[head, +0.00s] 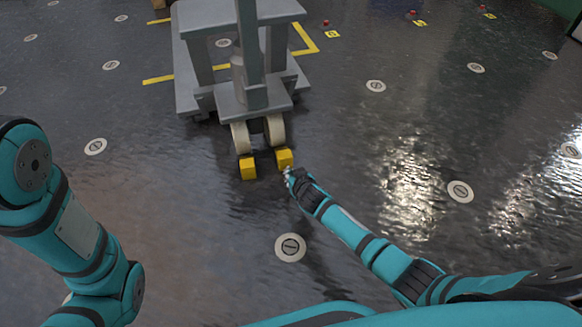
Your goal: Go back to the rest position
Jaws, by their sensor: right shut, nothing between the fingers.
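My right arm reaches forward from the lower right. My right gripper (287,172) is small in the picture, shut and empty, just in front of the right yellow block (285,157). I cannot tell whether it touches that block. A second yellow block (247,171) sits to the left of it. Both blocks are on the floor in front of the pale wheels of a grey wheeled stand (250,98). My left arm is bent at the left edge, and its gripper is out of view.
The dark, glossy floor (190,225) has several round pale discs, one (290,247) below my right forearm's reach. Yellow tape lines (307,40) mark the floor around the stand. Small red objects (326,22) lie far back. The floor left and right of the stand is open.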

